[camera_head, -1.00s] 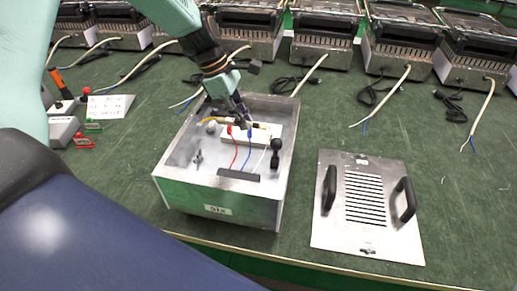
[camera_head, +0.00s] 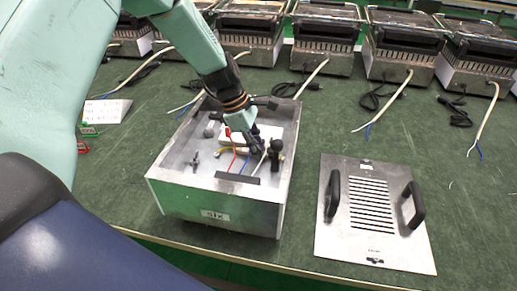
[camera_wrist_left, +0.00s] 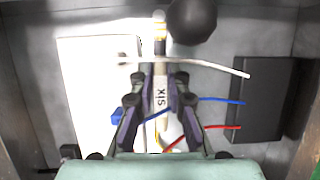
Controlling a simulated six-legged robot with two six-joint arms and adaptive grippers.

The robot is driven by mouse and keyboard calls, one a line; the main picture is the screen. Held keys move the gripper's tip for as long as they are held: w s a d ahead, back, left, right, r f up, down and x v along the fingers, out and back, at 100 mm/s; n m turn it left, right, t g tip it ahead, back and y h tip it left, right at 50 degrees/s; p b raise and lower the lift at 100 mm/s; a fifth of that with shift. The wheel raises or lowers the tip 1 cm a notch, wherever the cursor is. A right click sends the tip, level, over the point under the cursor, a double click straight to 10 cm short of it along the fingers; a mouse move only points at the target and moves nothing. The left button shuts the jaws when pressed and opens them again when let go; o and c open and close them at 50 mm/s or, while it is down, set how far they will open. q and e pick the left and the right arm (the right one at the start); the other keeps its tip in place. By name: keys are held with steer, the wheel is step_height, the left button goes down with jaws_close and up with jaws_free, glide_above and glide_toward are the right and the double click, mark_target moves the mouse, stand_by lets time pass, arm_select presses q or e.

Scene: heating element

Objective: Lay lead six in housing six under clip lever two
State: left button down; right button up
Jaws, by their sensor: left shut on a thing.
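Housing six (camera_head: 215,216) is an open metal box with a "six" label on its front wall. My left gripper (camera_head: 258,147) reaches down into it, beside a lever with a black ball knob (camera_head: 277,145). In the left wrist view its fingers (camera_wrist_left: 158,82) are shut on lead six (camera_wrist_left: 160,98), a pale lead with a "six" tag. The lead's far end has a yellow band and lies beside the black ball (camera_wrist_left: 192,20). Whether the lead touches the floor or sits under the lever cannot be told. My right gripper is not in view.
A white block (camera_wrist_left: 92,88) with a blue lever (camera_wrist_left: 117,117) is beside the gripper. White, red and blue wires cross nearby. A black bar (camera_head: 237,178) lies at the housing's front. A slotted cover (camera_head: 375,215) with two handles lies to the right. Several appliances stand behind.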

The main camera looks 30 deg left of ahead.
arm_select(q)
steer(key=shift+a, duration=0.15)
steer(key=shift+f, duration=0.25)
steer(key=c, duration=1.6)
jaws_free()
steer(key=shift+s, duration=0.2)
steer(key=shift+c, duration=0.2)
steer(key=o, duration=0.3)
steer(key=shift+f, duration=0.2)
steer(key=shift+r, duration=0.1)
